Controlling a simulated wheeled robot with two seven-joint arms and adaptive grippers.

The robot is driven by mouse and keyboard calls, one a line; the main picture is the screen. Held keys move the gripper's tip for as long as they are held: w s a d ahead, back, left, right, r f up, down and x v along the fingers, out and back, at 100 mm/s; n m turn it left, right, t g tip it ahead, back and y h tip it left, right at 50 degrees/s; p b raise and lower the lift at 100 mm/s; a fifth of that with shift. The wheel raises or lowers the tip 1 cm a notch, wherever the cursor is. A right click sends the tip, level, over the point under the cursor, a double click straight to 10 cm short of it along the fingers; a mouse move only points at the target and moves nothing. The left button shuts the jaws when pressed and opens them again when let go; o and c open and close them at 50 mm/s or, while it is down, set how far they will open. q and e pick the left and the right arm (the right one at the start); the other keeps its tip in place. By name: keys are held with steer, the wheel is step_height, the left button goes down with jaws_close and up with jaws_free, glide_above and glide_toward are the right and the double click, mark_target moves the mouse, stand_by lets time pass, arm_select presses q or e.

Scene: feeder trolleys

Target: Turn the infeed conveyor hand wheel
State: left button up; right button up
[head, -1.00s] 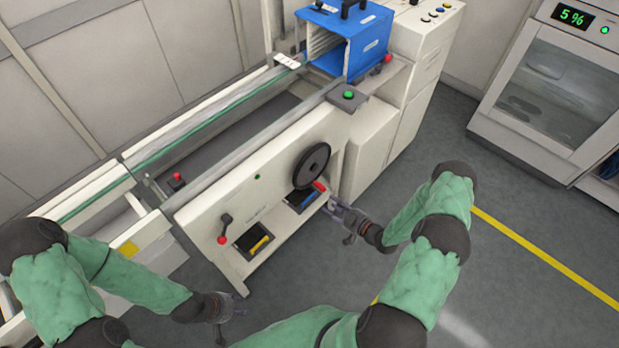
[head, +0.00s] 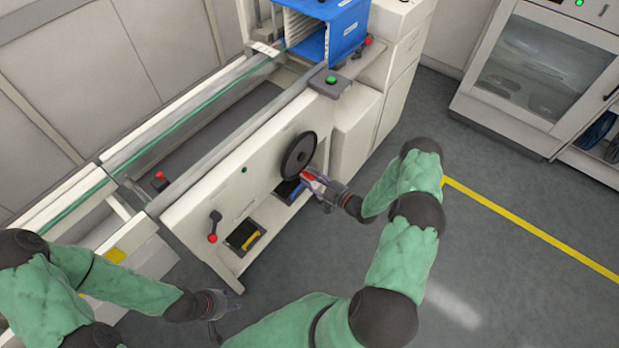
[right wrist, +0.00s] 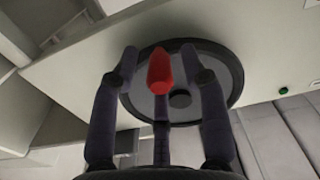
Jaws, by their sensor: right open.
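The hand wheel is a dark round disc (head: 299,153) on the front panel of the infeed conveyor (head: 185,215). Its red handle (head: 308,175) sticks out at the wheel's lower right. My right gripper (head: 316,182) is at this handle. In the right wrist view the wheel (right wrist: 205,85) fills the upper middle, and the red handle (right wrist: 160,72) stands between the open fingers of my right gripper (right wrist: 160,80). I cannot tell whether any finger touches it. My left gripper (head: 228,303) is low at the front, away from the wheel; its fingers are too small to judge.
A crank with a red knob (head: 214,226) sits left of the wheel on the same panel. Trays with yellow and blue items lie on the shelf below. A blue magazine (head: 345,35) stands on the conveyor's far end. The floor to the right is clear.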

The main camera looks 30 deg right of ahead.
steer(key=shift+w+a, duration=0.25)
steer(key=shift+w, duration=0.25)
jaws_close()
steer(key=shift+a, duration=0.15)
